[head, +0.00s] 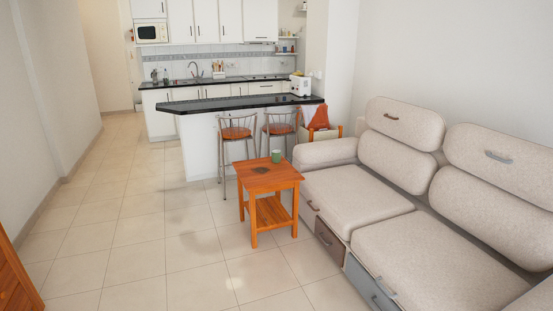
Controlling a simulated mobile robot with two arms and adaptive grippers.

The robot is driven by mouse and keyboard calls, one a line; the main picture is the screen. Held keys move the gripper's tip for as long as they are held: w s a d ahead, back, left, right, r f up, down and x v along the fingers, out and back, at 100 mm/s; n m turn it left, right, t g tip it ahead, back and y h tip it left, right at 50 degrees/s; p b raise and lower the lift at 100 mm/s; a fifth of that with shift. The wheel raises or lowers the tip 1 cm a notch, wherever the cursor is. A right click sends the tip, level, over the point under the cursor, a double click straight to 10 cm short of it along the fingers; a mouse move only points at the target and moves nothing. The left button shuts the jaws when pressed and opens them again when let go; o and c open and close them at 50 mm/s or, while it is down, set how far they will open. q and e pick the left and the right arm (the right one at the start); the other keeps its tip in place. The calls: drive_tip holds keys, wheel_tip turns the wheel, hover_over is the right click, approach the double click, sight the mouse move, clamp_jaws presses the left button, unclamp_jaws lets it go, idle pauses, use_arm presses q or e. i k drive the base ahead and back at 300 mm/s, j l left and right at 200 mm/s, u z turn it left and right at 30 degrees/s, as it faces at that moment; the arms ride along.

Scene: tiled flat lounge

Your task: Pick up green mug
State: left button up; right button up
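The green mug (276,156) stands upright near the back edge of a small orange-brown wooden side table (261,183). It is small in the head view, and I cannot make out its handle. The table has a lower shelf and stands on the tiled floor, left of the sofa. Neither of my grippers shows in the head view.
A beige sofa (410,223) fills the right side. Two bar stools (237,133) stand behind the table at a black-topped counter (238,102). The tiled floor (140,230) is clear to the left. A wooden piece (14,284) edges the lower left.

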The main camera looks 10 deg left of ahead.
sight(275, 154)
drive_tip(key=i+j+z, duration=0.1)
drive_tip(key=i, duration=0.45)
drive_tip(key=i+j+z, duration=0.1)
drive_tip(key=i, duration=0.4)
drive_tip(key=j, duration=0.05)
